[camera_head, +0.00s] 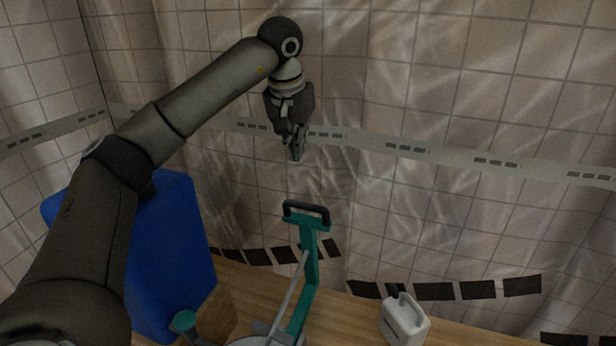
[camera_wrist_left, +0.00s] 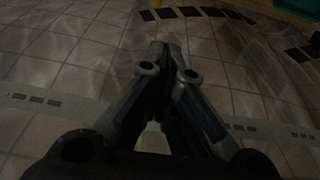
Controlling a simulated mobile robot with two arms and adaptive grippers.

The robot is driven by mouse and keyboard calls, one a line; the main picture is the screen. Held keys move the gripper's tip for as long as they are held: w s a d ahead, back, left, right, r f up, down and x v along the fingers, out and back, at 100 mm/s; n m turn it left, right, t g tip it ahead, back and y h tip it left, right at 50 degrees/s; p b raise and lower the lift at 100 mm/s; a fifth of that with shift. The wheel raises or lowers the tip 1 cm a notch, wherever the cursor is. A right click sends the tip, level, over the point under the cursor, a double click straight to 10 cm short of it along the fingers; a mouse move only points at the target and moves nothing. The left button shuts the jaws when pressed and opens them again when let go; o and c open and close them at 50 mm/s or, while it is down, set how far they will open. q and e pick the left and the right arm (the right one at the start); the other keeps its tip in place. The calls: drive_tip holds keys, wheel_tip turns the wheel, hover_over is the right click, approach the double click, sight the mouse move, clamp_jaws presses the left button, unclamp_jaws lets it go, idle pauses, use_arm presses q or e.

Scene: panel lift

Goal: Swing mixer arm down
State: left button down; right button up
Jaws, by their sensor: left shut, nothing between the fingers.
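A teal mixer arm (camera_head: 309,262) with a black handle (camera_head: 306,209) at its top stands raised at the middle of the wooden surface. A thin grey rod (camera_head: 289,296) runs along its left side. Its lower end is cut off by the bottom edge of the head view. My left gripper (camera_head: 296,155) is above the handle, apart from it, pointing down. It is shut with nothing between its fingers. In the left wrist view its fingers (camera_wrist_left: 168,52) come together over a blurred tiled surface. My right gripper is in neither view.
A large blue panel (camera_head: 168,262) stands at the left behind my left arm. A white container (camera_head: 404,320) stands right of the mixer, and a teal knob (camera_head: 184,320) is left of it. A tiled wall (camera_head: 450,90) rises behind. The air around the handle is clear.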

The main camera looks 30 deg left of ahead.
use_arm(q)
wheel_tip(320, 180, down, 9)
drive_tip(key=s+p, duration=0.1)
drive_tip(key=p, duration=0.3)
drive_tip(key=shift+s+d, duration=0.15)
drive_tip(key=shift+s, duration=0.15)
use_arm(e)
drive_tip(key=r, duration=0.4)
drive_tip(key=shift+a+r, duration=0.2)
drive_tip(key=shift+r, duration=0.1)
use_arm(q)
drive_tip(key=shift+f, duration=0.1)
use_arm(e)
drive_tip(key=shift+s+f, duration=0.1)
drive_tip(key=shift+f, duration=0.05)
